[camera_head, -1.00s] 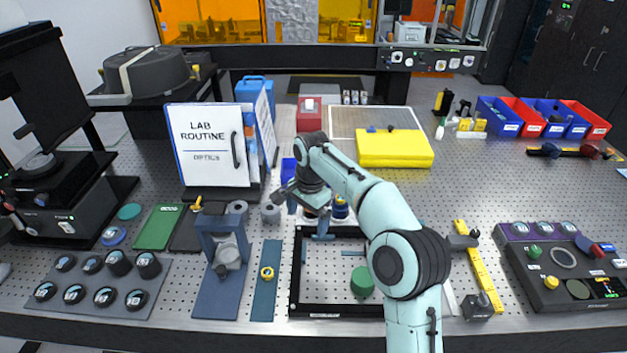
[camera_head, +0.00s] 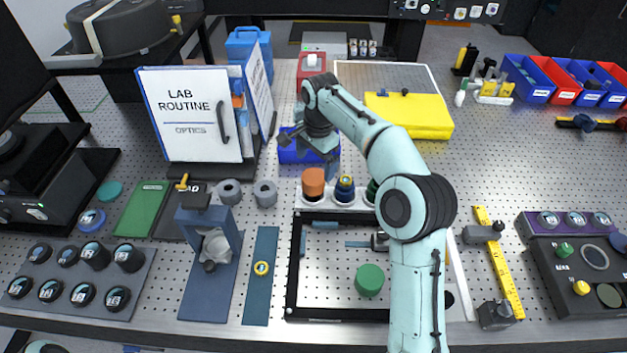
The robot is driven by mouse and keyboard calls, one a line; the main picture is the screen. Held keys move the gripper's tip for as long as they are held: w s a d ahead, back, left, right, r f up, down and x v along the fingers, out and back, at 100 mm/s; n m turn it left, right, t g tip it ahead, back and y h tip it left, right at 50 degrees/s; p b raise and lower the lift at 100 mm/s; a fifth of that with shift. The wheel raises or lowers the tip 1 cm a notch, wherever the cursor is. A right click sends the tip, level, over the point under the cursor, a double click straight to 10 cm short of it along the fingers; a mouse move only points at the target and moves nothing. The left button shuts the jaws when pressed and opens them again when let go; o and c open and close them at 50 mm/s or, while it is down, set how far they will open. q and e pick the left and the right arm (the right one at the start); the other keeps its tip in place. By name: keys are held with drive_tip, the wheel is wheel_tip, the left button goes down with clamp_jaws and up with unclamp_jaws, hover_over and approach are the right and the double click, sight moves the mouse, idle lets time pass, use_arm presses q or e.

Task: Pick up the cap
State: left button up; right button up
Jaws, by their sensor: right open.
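Two things look like caps, and I cannot tell which one is meant. An orange-brown round cap (camera_head: 313,183) stands at the left end of a white holder (camera_head: 345,206), beside a dark blue and yellow piece (camera_head: 344,188). A green round cap (camera_head: 369,279) lies inside a black rectangular frame (camera_head: 291,269). My right gripper (camera_head: 308,152) is open and empty, just behind and above the orange-brown cap, in front of a blue bin (camera_head: 291,152). It appears apart from the cap. My forearm hides the right part of the holder. My left gripper is out of view.
A white LAB ROUTINE binder (camera_head: 190,115) stands to the left. A yellow case (camera_head: 409,118) lies to the right of my arm. A grey stand (camera_head: 210,245) and a blue strip (camera_head: 261,290) are left of the frame.

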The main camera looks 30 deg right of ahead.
sight(314, 176)
wheel_tip(314, 176, down, 3)
drive_tip(key=shift+r, duration=0.2)
drive_tip(key=shift+w+f, duration=0.2)
drive_tip(key=shift+f, duration=0.15)
wheel_tip(314, 176, down, 5)
drive_tip(key=shift+w+a+r+b, duration=0.1)
drive_tip(key=shift+b, duration=0.45)
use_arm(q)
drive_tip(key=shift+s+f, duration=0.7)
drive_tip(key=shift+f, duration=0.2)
use_arm(e)
drive_tip(key=c, duration=1.1)
wheel_tip(314, 176, up, 10)
drive_tip(key=shift+w+f+p, duration=0.1)
drive_tip(key=shift+w+p, duration=0.05)
drive_tip(key=shift+p, duration=0.95)
drive_tip(key=shift+f, duration=1.1)
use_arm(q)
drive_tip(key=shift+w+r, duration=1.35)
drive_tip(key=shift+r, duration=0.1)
use_arm(e)
drive_tip(key=shift+w+f+g, duration=0.15)
drive_tip(key=shift+f+g, duration=0.25)
drive_tip(key=shift+f, duration=1.15)
